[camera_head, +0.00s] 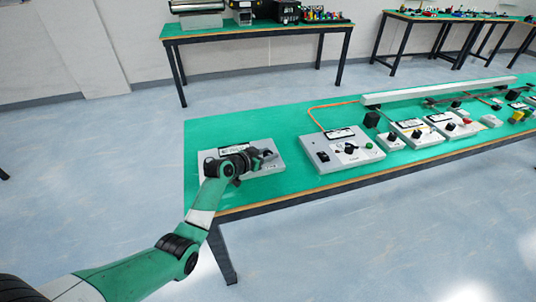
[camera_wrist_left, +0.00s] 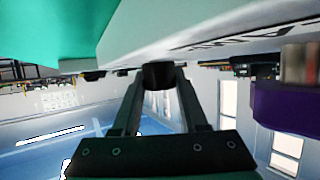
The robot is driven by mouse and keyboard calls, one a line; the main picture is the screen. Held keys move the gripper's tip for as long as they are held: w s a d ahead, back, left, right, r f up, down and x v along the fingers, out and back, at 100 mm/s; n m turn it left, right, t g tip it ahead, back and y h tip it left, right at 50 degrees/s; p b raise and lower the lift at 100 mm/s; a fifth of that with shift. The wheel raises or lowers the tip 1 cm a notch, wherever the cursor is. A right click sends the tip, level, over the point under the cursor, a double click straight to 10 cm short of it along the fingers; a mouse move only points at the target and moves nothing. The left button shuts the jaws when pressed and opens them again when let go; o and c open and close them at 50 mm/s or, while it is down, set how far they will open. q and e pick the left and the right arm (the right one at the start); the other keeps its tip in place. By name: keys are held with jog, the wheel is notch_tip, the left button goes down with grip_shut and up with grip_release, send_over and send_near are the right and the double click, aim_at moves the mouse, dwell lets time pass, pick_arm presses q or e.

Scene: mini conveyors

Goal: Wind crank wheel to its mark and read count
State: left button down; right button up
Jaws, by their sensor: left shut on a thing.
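A light grey panel box (camera_head: 276,164) sits at the left end of the green bench, partly hidden by my left arm. My left gripper (camera_head: 264,155) is low over this box. In the left wrist view the two fingers (camera_wrist_left: 160,88) are shut on a black round knob (camera_wrist_left: 159,76); whether it is the crank wheel's handle I cannot tell. The wheel, its mark and any count cannot be made out. A pale panel face (camera_wrist_left: 205,30) with dark lettering too cropped to read lies beside the knob. My right gripper is in neither view.
A second grey panel (camera_head: 341,150) with switches and an orange cable stands to the right, with several smaller panels beyond. A purple part (camera_wrist_left: 285,105) is close at the right of the wrist view. Bare green bench top (camera_head: 235,128) lies behind the left box.

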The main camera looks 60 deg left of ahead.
pick_arm(q)
jog(key=n+y+p, duration=0.1)
jog(key=p, duration=0.1)
jog(key=n+g+p, duration=0.1)
jog(key=p, duration=0.1)
jog(key=shift+d+r+y, duration=0.15)
jog(key=shift+r+y, duration=0.1)
jog(key=shift+y, duration=0.15)
jog(key=shift+w+n+g+y+p, duration=0.1)
jog(key=shift+n+g+y+p, duration=0.25)
jog(key=shift+p, duration=0.2)
jog(key=shift+f+n+g+y, duration=0.2)
jog(key=shift+n+g+y, duration=0.15)
jog(key=shift+n+y, duration=0.15)
jog(key=n+g+y+b, duration=0.1)
jog(key=b, duration=0.1)
jog(key=n+g+y+b, duration=0.1)
jog(key=shift+f+b, duration=0.35)
jog(key=shift+r+n+g+y+b, duration=0.2)
jog(key=shift+n+g+y+b, duration=0.25)
jog(key=shift+n+g, duration=0.35)
jog(key=shift+r+n+g+y, duration=0.15)
jog(key=shift+n+g+y, duration=0.2)
jog(key=shift+n, duration=0.2)
jog(key=shift+n+g+p, duration=0.3)
jog(key=shift+g+p, duration=0.05)
jog(key=shift+g, duration=0.1)
